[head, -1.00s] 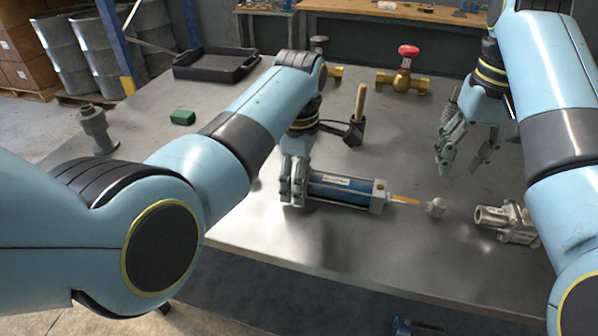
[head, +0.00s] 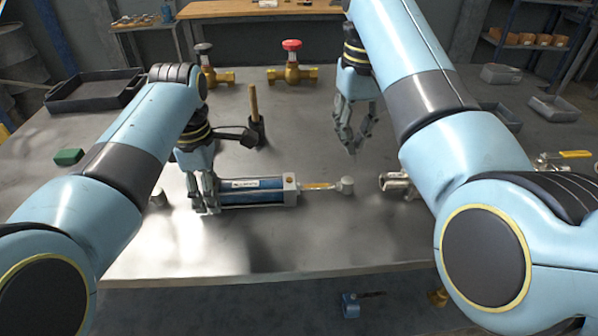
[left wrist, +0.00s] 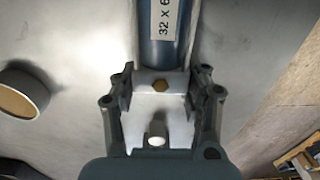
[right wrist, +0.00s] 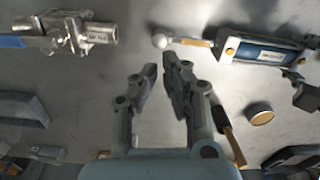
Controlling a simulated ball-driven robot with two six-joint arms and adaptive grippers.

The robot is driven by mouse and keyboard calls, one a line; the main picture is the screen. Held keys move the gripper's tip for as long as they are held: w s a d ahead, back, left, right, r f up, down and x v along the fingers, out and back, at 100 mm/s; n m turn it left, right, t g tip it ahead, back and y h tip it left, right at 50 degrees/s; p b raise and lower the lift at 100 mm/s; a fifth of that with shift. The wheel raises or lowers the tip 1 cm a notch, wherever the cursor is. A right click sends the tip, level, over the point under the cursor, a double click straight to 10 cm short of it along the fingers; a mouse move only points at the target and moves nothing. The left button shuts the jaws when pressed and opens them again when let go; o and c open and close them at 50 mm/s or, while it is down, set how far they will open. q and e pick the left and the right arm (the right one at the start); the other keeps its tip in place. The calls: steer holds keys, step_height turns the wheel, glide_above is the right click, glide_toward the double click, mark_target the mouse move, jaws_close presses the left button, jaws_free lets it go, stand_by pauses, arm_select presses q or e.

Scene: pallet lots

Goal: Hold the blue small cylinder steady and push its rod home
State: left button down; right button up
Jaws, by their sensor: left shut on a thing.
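The blue small cylinder (head: 252,194) lies on its side on the grey table, with a silver end block at its right. Its rod (head: 318,186), yellowish with a round grey tip (head: 345,185), sticks out to the right. My left gripper (head: 207,205) is shut on the cylinder's left end; the left wrist view shows its fingers (left wrist: 160,88) on both sides of the silver end cap (left wrist: 160,83). My right gripper (head: 352,145) hangs above the table behind the rod tip, empty, its fingers (right wrist: 160,65) apart. It is not touching the rod.
A metal valve (head: 395,183) lies right of the rod tip. Brass valves (head: 292,68) and a black tray (head: 95,90) are at the back. A green block (head: 68,157) lies at the left. The table front is clear.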

steer(key=shift+w+a, duration=0.1)
steer(key=shift+w, duration=0.05)
jaws_close()
steer(key=w+d+r+m+t+y, duration=0.2)
steer(key=w+r+t+y, duration=0.1)
steer(key=t+y, duration=0.15)
steer(key=s+d+f, duration=0.4)
steer(key=s+d, duration=0.2)
steer(key=s, duration=0.2)
steer(key=shift+d+f+t, duration=0.15)
steer(key=shift+d+t, duration=0.05)
steer(key=shift+t, duration=0.25)
steer(key=shift+y, duration=0.25)
steer(key=x, duration=1)
steer(key=shift+w, duration=0.1)
